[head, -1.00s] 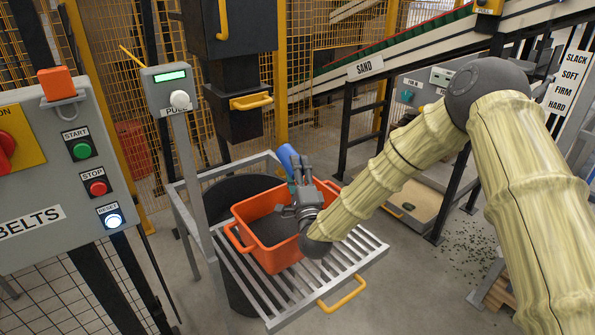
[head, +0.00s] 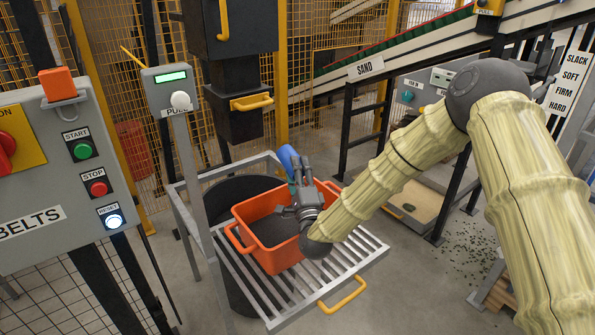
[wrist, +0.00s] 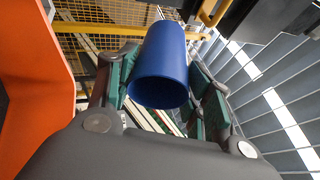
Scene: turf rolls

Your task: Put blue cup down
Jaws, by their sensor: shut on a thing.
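The blue cup (wrist: 160,65) is between the green-padded fingers of my gripper (wrist: 160,92) in the wrist view, its dark open mouth facing the camera. In the head view the blue cup (head: 287,157) shows only in part, beyond my gripper (head: 297,180). My gripper is shut on the cup at the far right side of an orange crate (head: 240,240). Whether the cup touches anything besides the fingers cannot be told.
The orange crate holds dark grains and stands on a slatted metal rack (head: 350,258) with a yellow handle (head: 342,295). A black press-like column (head: 232,110) hangs behind it. A control panel (head: 50,170) stands at left; a sand conveyor (head: 400,50) is behind.

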